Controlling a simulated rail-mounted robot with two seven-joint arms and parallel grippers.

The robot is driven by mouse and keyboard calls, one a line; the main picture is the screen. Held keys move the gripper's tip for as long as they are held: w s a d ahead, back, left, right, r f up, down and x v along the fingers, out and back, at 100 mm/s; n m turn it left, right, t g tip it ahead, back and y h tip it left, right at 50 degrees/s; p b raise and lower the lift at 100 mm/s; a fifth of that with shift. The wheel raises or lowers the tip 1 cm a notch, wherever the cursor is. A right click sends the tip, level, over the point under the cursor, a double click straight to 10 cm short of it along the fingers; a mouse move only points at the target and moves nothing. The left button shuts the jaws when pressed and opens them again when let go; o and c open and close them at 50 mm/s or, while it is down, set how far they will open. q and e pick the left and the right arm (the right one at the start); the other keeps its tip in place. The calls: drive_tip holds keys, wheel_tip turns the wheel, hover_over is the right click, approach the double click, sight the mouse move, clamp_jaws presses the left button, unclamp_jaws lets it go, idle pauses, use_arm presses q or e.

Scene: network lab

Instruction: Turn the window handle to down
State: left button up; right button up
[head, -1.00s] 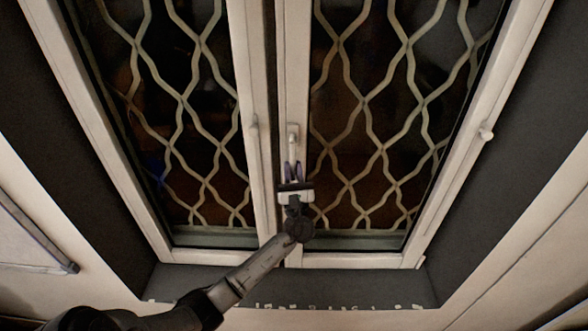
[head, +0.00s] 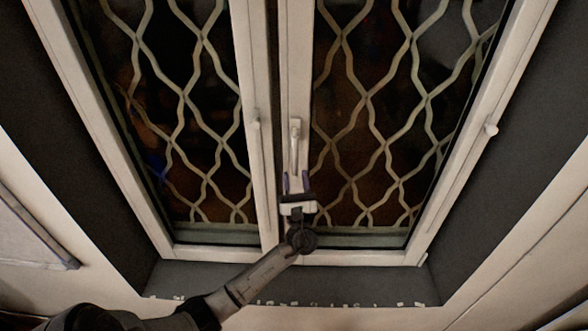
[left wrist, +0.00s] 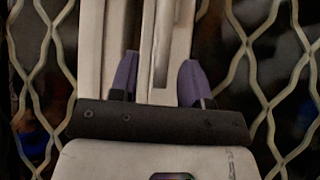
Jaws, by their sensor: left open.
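The window handle (head: 295,138) is a slim light lever on the middle frame between the two panes. It hangs vertically, its free end pointing down toward my gripper. My left gripper (head: 295,181) is open and empty, just below the handle in the head view, with its two purple fingers pointing up along the frame. In the left wrist view a narrow upright strip that looks like the handle (left wrist: 161,45) lies between the open fingers' lines. I cannot tell whether a finger touches it. My right gripper is not in view.
The window (head: 290,258) has two panes with wavy metal grilles behind them. A small knob (head: 491,130) sits on the right frame and a small fitting (head: 256,126) on the middle frame. A dark recess and sill (head: 370,285) surround the window.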

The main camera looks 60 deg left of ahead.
use_arm(q)
drive_tip(key=b+v, duration=0.2)
drive_tip(key=v, duration=0.7)
drive_tip(key=shift+d+f, duration=0.15)
drive_tip(key=shift+f, duration=0.15)
drive_tip(key=shift+s, duration=0.1)
